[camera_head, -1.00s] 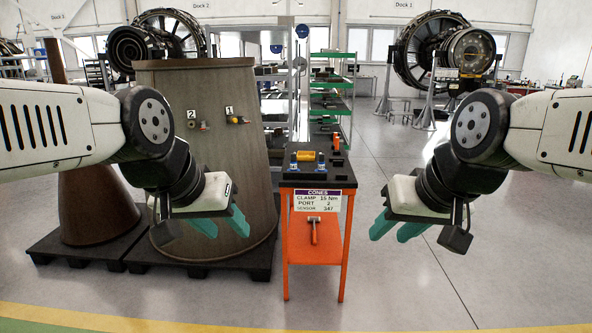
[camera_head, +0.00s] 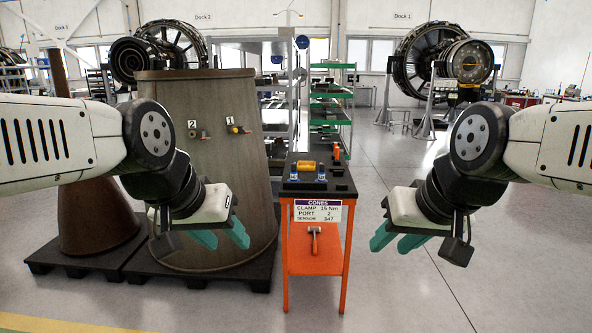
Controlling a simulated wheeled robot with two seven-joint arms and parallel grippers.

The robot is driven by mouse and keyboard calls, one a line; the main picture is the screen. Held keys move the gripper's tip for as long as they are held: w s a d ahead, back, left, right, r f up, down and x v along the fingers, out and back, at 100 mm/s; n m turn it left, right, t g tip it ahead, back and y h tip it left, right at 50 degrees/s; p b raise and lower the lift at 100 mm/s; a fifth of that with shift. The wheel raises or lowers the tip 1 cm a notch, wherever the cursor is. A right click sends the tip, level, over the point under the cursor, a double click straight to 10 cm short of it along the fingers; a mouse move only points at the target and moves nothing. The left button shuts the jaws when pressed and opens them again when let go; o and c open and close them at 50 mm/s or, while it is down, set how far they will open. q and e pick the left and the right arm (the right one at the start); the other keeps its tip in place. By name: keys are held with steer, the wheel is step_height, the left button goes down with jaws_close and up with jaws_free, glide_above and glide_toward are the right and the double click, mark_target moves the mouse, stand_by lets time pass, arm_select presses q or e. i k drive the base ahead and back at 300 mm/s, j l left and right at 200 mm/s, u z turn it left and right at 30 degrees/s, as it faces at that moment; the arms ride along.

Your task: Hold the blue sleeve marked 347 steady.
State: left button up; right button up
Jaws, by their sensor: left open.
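Two small blue pieces, one on the left (camera_head: 293,177) and one on the right (camera_head: 322,177), stand on the dark top of an orange cart (camera_head: 317,187). They are too small to read any mark, so I cannot tell which one is the sleeve marked 347. A sign (camera_head: 317,214) on the cart reads CONES, CLAMP 15 Nm, PORT 2, SENSOR 347. My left gripper (camera_head: 222,238) is open and empty, in front of the brown cone to the left of the cart. My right gripper (camera_head: 393,240) is open and empty, to the right of the cart.
A large brown cone (camera_head: 225,110) on a black pallet carries fittings by labels 2 (camera_head: 192,124) and 1 (camera_head: 230,121). A yellow cylinder (camera_head: 306,165) lies on the cart top; a hammer (camera_head: 314,240) is on its lower shelf. The floor at right is clear.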

mark_target(294, 175)
steer(key=i+j+z, duration=0.3)
steer(key=i+j, duration=0.6)
steer(key=i, duration=0.3)
steer(key=i+j+z, duration=0.3)
steer(key=i+j, duration=0.75)
steer(key=j, duration=0.1)
